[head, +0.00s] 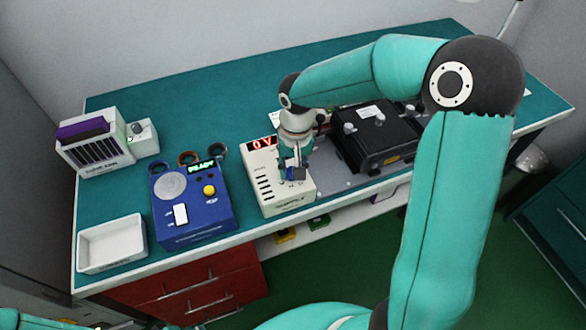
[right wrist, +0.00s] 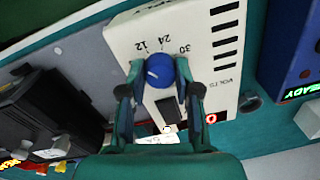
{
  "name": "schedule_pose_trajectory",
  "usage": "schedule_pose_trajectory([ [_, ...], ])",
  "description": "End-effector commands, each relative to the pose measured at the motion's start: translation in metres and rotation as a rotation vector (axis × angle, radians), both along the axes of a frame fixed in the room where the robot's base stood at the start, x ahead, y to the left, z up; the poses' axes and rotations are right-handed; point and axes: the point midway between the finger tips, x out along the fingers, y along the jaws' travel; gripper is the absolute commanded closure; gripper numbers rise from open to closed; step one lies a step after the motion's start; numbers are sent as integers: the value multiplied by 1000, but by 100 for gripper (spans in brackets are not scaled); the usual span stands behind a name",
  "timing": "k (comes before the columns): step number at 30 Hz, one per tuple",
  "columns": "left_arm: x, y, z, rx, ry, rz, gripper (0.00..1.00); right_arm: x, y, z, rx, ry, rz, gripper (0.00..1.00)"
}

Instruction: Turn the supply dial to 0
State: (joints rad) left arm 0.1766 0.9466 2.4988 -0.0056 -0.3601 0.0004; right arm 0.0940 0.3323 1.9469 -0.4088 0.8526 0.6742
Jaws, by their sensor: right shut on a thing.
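The cream supply box (head: 273,203) stands at the front of the bench. Its red display (head: 263,143) reads 0 V in the head view. The blue dial (right wrist: 160,69) shows in the right wrist view with a white pointer line and printed marks 12, 24 and 30 beside it. My right gripper (head: 294,174) reaches down over the supply, its fingers shut on either side of the dial; it also shows in the right wrist view (right wrist: 160,82). The gripper hides part of the panel. My left gripper is not in view.
A blue tester (head: 193,230) with a green READY display stands left of the supply. A black device (head: 378,140) is close on the right. A white tray (head: 112,243) and a white rack (head: 95,150) are at the left. The bench's back is clear.

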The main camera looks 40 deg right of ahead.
Motion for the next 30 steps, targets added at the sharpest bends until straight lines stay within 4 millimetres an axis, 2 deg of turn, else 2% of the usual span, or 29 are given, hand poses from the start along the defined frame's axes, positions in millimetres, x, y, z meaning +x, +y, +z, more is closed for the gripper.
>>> schedule_pose_trajectory([
  [30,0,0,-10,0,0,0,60,3,-1,2,-3,-7,957,100],
])
